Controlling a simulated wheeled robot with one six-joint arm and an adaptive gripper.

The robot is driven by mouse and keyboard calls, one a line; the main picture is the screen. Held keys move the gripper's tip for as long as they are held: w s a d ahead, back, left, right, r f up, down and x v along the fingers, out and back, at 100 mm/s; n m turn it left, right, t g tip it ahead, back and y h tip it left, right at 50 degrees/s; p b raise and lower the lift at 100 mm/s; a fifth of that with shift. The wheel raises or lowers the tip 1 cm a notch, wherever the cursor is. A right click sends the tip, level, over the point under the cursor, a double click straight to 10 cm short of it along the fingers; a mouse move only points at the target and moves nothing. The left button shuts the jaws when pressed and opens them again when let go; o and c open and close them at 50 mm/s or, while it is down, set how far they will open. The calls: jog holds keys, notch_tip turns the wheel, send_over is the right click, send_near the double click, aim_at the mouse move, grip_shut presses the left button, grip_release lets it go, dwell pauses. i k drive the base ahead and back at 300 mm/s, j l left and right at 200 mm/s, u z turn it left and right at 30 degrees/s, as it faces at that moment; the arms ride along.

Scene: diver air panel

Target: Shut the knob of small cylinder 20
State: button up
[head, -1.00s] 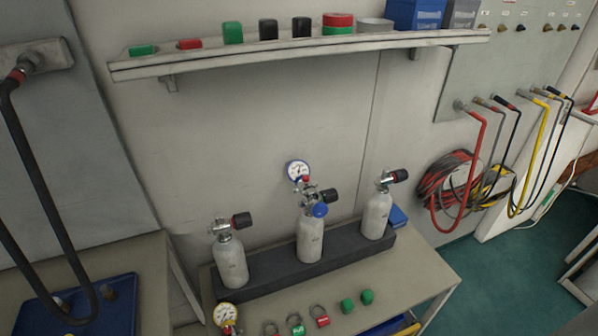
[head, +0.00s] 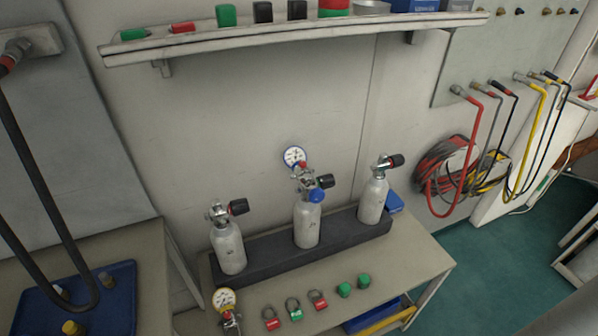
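Three small grey cylinders stand upright in a dark rack (head: 275,262) on a bench: a left one (head: 230,250), a middle one (head: 307,225) and a right one (head: 373,200). Their markings are too small to read, so I cannot tell which is 20. Each has a metal valve with a black knob: left knob (head: 239,207), middle knob (head: 324,181), right knob (head: 397,160). The left knob has a red band. The middle valve also carries a blue part (head: 316,195) and a gauge (head: 294,157). Whether the knobs are open cannot be seen. My gripper is not in view.
On the bench front (head: 410,262) lie a yellowish gauge (head: 224,299), padlocks (head: 295,308) in red and green, and green caps (head: 363,281). A shelf (head: 290,38) overhangs behind. Hoses (head: 470,150) hang at right. A blue tray (head: 115,305) is at left.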

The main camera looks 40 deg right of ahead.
aim_at(327, 181)
jog(key=k+l+u, duration=0.1)
jog(key=l, duration=0.35)
jog(key=k+l, duration=0.1)
jog(key=l, duration=0.35)
jog(key=l+u, duration=0.15)
jog(key=l, duration=0.3)
jog(key=k+l, duration=0.2)
jog(key=l, duration=0.2)
jog(key=k+l+u, duration=0.15)
jog(key=l, duration=0.3)
jog(key=k+l, duration=0.1)
jog(key=l, duration=0.3)
jog(key=k+l+u, duration=0.1)
jog(key=l+u, duration=0.15)
jog(key=u, duration=0.15)
jog(key=k+l+u, duration=0.2)
jog(key=u, duration=0.2)
